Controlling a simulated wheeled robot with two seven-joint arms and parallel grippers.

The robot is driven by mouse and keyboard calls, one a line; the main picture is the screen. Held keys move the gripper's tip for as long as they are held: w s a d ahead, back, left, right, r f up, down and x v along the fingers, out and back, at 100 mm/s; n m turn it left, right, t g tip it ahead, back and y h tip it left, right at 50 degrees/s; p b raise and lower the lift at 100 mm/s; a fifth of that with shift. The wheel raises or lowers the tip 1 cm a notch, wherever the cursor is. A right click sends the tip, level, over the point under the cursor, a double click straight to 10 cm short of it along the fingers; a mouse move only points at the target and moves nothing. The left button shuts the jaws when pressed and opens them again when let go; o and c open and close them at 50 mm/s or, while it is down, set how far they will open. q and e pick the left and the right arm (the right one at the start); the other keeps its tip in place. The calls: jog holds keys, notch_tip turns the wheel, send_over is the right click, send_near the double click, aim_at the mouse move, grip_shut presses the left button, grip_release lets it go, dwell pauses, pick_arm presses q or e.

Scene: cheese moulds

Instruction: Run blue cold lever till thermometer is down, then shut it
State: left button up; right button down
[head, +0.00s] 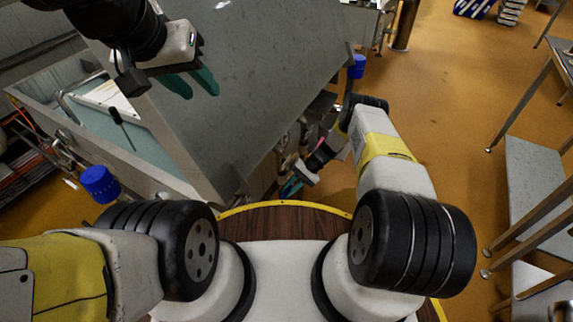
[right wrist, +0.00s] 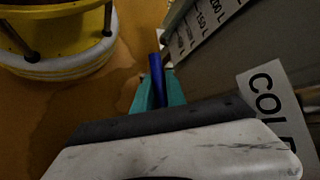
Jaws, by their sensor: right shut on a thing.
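The blue cold lever (right wrist: 154,68) stands between the teal fingers of my right gripper (right wrist: 158,92) in the right wrist view, beside a plate lettered "COLD" (right wrist: 268,92). My right gripper is shut on it. In the head view the right gripper (head: 291,188) is low beside the grey vat (head: 245,95), and the lever is hard to make out there. My left gripper (head: 191,83) is over the vat at upper left, its teal fingers apart and empty. I cannot pick out a thermometer or its reading in either view.
A volume scale (right wrist: 200,25) marked in litres runs along the vat side. Blue round fittings (head: 99,183) (head: 357,66) sit by the vat. A metal table (head: 535,170) stands at the right. The orange floor (head: 440,110) between is clear.

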jog(key=shift+w+d, duration=0.1)
jog(key=c, duration=1.4)
grip_release()
jog(key=shift+o, duration=0.2)
jog(key=v, duration=0.7)
jog(key=shift+d+r, duration=0.25)
jog(key=shift+r, duration=0.05)
jog(key=shift+w, duration=0.1)
